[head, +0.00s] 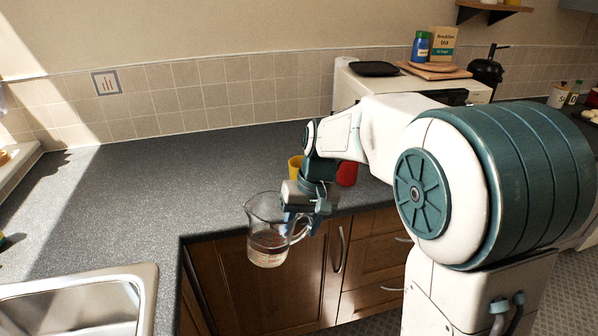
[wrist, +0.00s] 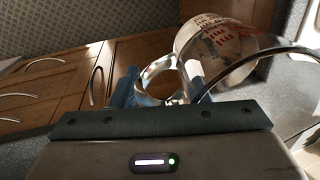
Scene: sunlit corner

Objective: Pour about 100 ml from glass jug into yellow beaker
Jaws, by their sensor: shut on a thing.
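The glass jug (head: 267,232) is clear with red markings and holds some liquid near its bottom in the head view. My gripper (head: 302,220) is shut on its handle at the right side. The jug hangs upright or nearly so in front of the counter edge. In the wrist view the jug (wrist: 215,50) shows its red markings, with its handle between the blue fingers of my gripper (wrist: 160,88). The yellow beaker (head: 295,168) stands on the counter behind my gripper, partly hidden by my arm.
A red cup (head: 347,173) stands on the counter right of the yellow beaker, partly hidden by my arm. A sink (head: 80,300) is at the lower left. Wooden cabinets (head: 270,285) lie below the counter edge. The counter (head: 150,190) to the left is clear.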

